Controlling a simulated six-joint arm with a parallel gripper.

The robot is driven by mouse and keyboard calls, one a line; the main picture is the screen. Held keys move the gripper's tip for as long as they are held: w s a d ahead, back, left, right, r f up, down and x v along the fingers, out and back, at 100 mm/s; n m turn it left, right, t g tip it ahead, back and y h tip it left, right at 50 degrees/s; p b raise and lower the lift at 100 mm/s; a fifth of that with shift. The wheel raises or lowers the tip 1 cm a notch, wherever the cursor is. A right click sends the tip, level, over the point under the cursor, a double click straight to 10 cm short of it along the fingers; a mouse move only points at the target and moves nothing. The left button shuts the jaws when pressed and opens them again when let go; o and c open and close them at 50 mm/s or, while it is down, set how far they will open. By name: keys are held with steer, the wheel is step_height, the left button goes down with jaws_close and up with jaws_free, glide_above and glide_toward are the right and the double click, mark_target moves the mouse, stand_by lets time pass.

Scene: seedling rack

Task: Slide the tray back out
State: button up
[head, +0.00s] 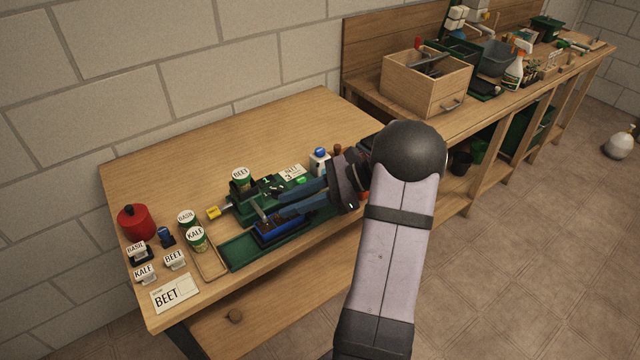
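A shallow dark green tray (236,252) lies along the front of the wooden bench. A blue piece (272,235) with dark contents sits in it. Behind it stands a dark green rack-like holder (240,209) with small green items. My gripper (280,204) reaches in from the right, low over the tray and the holder. Its two blue fingers point left and stand apart. I cannot tell whether anything is held between them.
A white bottle (319,162) stands behind the gripper. The bench's back is clear. A wooden drawer box (425,83) is on the farther bench.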

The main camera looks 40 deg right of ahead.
steer(key=d+f+m+t+b, duration=0.1)
steer(key=d, duration=0.3)
steer(key=s+d+f+m+h+b, duration=0.1)
steer(key=d+f, duration=0.1)
steer(key=d, duration=0.2)
steer(key=s+d+f+m+t+b, duration=0.1)
steer(key=d, duration=0.4)
steer(key=shift+s+d+f+m+t+h, duration=0.1)
steer(key=shift+s+f+m+t+h, duration=0.05)
steer(key=shift+f+m+t+h, duration=0.15)
steer(key=shift+s+d, duration=0.2)
steer(key=shift+d, duration=0.25)
steer(key=shift+p+x, duration=0.6)
steer(key=shift+x, duration=3.15)
steer(key=shift+d, duration=0.1)
jaws_close()
